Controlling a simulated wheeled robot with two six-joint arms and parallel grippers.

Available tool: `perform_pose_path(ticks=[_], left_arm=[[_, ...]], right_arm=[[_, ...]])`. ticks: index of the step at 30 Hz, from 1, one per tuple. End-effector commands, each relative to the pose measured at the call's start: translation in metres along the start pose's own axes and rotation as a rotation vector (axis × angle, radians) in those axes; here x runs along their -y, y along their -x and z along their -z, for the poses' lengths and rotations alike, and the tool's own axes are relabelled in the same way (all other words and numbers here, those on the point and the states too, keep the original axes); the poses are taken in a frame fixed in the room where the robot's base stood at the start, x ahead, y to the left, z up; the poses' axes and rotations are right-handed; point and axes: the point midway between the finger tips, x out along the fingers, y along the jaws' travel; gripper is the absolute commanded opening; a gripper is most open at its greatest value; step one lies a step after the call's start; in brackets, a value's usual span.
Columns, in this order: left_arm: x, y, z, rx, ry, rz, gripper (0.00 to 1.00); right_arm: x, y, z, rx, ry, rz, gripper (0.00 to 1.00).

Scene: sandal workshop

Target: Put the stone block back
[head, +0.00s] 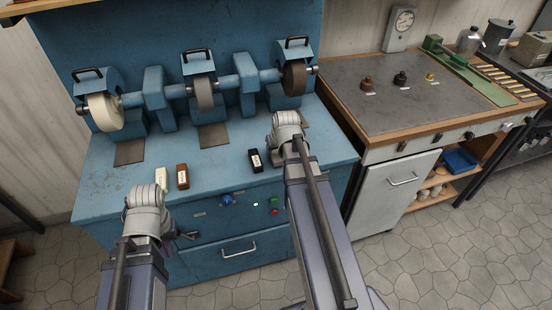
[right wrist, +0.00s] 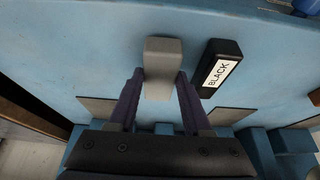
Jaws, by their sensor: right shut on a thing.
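The stone block (right wrist: 163,60) is a plain grey bar in the right wrist view. My right gripper (right wrist: 160,76) has a finger on each side of it and is shut on it, over the blue bench top. I cannot tell whether the block touches the bench. In the head view the block is hidden behind my right wrist (head: 287,122). My left gripper (head: 187,235) is low in front of the bench, mostly hidden by its own wrist; I cannot tell its jaw state.
A black bar (right wrist: 222,68) labelled BLACK lies close beside the stone block. A white bar (head: 162,180) and a brown bar (head: 182,176) stand further left on the blue bench (head: 215,165). Three grinding and polishing wheels line the back. A grey-topped table (head: 400,115) stands right.

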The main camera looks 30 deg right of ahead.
Motion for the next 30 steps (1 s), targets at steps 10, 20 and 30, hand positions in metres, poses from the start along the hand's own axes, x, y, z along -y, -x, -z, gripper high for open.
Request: perform_pose_path(ticks=[10, 20, 30], left_arm=[[-0.0006, -0.0066, 0.0004, 0.000, 0.000, 0.000, 0.00], [-0.0008, -0.0090, 0.0005, 0.000, 0.000, 0.000, 0.00], [-0.0008, -0.0083, 0.0005, 0.000, 0.000, 0.000, 0.00]], right_arm=[[0.0000, -0.0061, -0.0026, 0.000, 0.000, 0.000, 0.00], [0.0001, -0.0082, -0.0037, 0.000, 0.000, 0.000, 0.73], [0.0000, -0.0076, -0.0034, 0.000, 0.000, 0.000, 0.79]])
